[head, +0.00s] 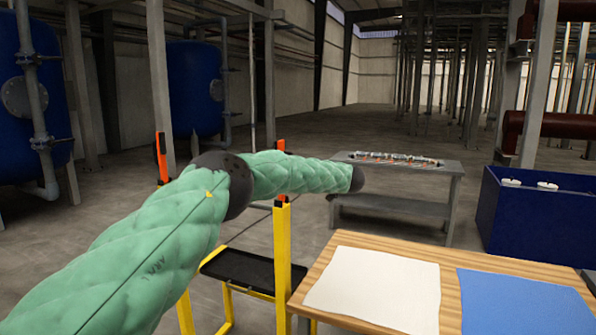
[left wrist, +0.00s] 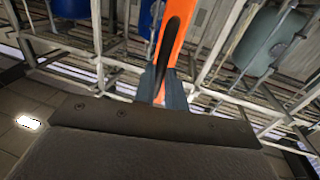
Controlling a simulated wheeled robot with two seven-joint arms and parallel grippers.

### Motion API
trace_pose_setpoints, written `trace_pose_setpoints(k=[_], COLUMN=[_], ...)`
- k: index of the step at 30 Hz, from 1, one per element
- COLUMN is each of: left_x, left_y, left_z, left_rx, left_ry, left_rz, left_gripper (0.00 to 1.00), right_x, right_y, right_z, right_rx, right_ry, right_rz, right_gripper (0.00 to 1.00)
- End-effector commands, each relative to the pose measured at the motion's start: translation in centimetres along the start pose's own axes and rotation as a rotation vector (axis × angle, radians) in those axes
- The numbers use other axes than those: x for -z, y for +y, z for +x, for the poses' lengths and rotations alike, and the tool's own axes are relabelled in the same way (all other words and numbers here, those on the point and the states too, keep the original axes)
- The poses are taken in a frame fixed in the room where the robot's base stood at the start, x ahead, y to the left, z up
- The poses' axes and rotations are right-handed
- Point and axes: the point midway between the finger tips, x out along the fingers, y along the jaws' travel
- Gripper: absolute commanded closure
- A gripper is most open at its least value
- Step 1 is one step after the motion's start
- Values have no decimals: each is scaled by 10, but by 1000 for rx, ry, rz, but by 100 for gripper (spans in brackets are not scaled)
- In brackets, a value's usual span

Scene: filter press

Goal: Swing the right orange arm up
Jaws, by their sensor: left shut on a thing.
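My left arm in its green sleeve crosses the head view, and its dark end is at mid-picture; the gripper itself is hidden there. The right orange arm (head: 281,145) stands on top of a yellow post (head: 283,245), partly covered by my sleeve; bits of orange show above and below it. Another orange arm (head: 161,158) stands upright to the left. In the left wrist view my left gripper (left wrist: 164,88) is shut on an orange bar (left wrist: 173,40) with a dark strip. I cannot tell from that view which orange arm it is. My right gripper is not in view.
A black tray shelf (head: 238,270) sits between the yellow posts. A wooden table (head: 335,262) with a white sheet (head: 375,288) and a blue sheet (head: 522,303) is at front right. Behind stand a grey bench (head: 400,205) and a blue bin (head: 530,220). Open floor lies beyond.

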Motion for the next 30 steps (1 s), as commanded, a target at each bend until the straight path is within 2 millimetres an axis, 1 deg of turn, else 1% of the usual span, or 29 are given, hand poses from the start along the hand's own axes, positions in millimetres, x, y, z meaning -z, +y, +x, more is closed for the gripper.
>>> trace_pose_setpoints(k=[1, 8, 9, 11, 12, 19, 22, 26, 30], left_x=[-3, -4, -5, -5, -4, -3, -3, -4, -6], left_y=[0, 0, 0, 0, 0, 0, 0, 1, 1], left_z=[-1, -2, -2, -2, -2, -1, -4, -18, -40], left_rx=[-1, -2, -2, -2, -2, -1, -2, -2, -4], left_ry=[-1, -3, -3, -3, -3, -3, -3, -2, -2], left_rz=[3, 4, 4, 4, 4, 3, 2, 2, 3], left_gripper=[100, 100, 82, 70, 66, 66, 66, 66, 66], right_x=[0, -1, -1, -1, -1, -1, 0, 2, 7], right_y=[0, 0, 0, 0, 0, 0, 0, -3, -11], right_z=[0, 1, 1, 1, 1, 1, 2, 9, 20], right_rx=[0, 1, 1, 1, 1, 1, 2, 9, 28], right_ry=[0, -1, -1, -1, -1, -1, 1, 20, 47], right_rz=[0, 1, 1, 1, 2, 1, 1, -3, -16], right_gripper=[78, 78, 78, 78, 78, 78, 78, 78, 78])
